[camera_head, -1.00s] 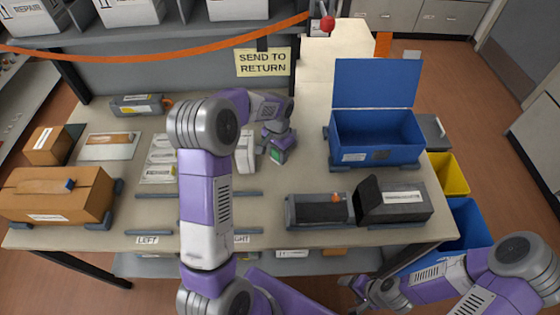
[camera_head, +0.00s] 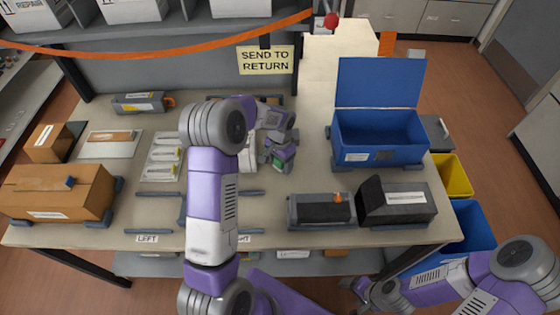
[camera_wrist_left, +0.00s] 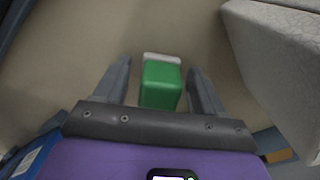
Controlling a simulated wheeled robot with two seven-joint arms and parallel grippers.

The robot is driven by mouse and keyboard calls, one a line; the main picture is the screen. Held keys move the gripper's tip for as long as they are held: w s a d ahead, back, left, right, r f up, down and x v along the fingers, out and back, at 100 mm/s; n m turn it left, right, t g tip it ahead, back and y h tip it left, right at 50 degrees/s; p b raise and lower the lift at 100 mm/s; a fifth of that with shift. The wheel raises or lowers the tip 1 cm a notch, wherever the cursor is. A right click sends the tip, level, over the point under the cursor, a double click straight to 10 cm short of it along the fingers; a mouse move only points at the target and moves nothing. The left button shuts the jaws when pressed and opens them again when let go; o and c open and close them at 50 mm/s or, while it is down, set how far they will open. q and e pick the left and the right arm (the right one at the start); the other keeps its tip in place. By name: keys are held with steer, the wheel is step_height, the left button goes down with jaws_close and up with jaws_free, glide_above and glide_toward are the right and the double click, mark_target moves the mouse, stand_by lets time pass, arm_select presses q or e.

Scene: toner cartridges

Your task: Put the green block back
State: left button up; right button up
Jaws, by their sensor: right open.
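The green block (camera_wrist_left: 160,86) has a pale strip at its far end. In the left wrist view it lies between the two fingers of my left gripper (camera_wrist_left: 163,82), with a narrow gap on each side. In the head view the left gripper (camera_head: 279,165) is over the middle of the table, and only a little green shows at its fingers. Whether the block rests on the table is unclear. My right gripper (camera_head: 360,291) is open and empty, low in front of the table.
An open blue box (camera_head: 380,135) stands at the right rear. A black cartridge (camera_head: 320,208) and dark box (camera_head: 398,200) lie at the front right. A cardboard box (camera_head: 60,192) sits at left. A pale box (camera_wrist_left: 275,65) stands close right of the left gripper in the wrist view.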

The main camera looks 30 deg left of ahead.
arm_select(q)
steer(key=shift+r, duration=0.3)
step_height(320, 180, up, 12)
steer(key=p, duration=0.2)
steer(key=shift+f, duration=0.15)
stand_by(0.4)
